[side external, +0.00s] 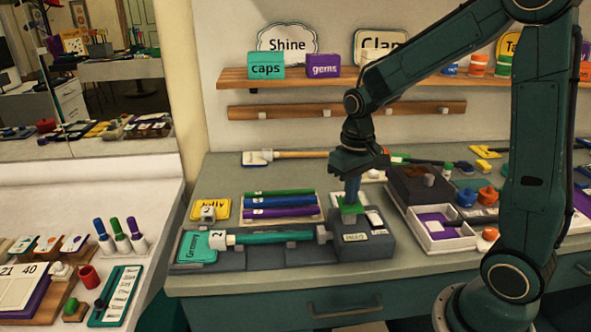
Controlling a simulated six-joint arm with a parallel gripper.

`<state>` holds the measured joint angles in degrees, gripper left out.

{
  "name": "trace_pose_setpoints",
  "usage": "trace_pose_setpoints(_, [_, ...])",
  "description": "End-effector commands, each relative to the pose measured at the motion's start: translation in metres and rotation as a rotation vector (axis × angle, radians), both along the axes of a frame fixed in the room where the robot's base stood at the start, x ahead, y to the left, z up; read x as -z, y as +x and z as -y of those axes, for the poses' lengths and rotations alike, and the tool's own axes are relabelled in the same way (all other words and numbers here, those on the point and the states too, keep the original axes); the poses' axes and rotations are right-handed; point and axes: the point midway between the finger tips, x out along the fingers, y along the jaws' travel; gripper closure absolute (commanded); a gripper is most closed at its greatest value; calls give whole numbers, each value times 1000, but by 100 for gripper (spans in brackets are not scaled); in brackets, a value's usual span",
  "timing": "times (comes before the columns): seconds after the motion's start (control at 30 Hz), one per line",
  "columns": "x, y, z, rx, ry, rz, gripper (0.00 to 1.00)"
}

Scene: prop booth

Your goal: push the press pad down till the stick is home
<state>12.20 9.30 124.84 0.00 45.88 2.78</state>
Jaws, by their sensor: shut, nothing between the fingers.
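The press block (374,246) is a dark grey box at the right end of a grey jig (285,257) on the bench. A green press pad (349,211) sits on top of it. My gripper (352,199) is shut and empty, pointing straight down over the pad. Its tips look to be at or on the pad; contact is hard to tell. A teal stick (272,238) lies level in the jig.
A tray (318,205) of green, blue and purple sticks lies behind the jig. A yellow sign (224,209) is left of it. A white-rimmed tray (411,235) with a purple item stands right of the press. A wooden shelf (310,78) spans the wall behind.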

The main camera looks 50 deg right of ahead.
Motion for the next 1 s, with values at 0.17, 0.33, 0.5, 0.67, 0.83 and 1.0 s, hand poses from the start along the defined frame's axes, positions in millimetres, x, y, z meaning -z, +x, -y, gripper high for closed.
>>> trace_pose_setpoints(0.17, [4,0,0,0,0,-1,100])
trace_pose_setpoints(0.33, [8,0,0,0,0,0,100])
trace_pose_setpoints(0.5, [11,0,0,0,0,-1,100])
trace_pose_setpoints(0.67, [15,0,0,0,0,-1,100])
trace_pose_setpoints(0.83, [18,0,0,0,0,-1,100])
trace_pose_setpoints(1.0, [22,0,0,0,1,-2,100])
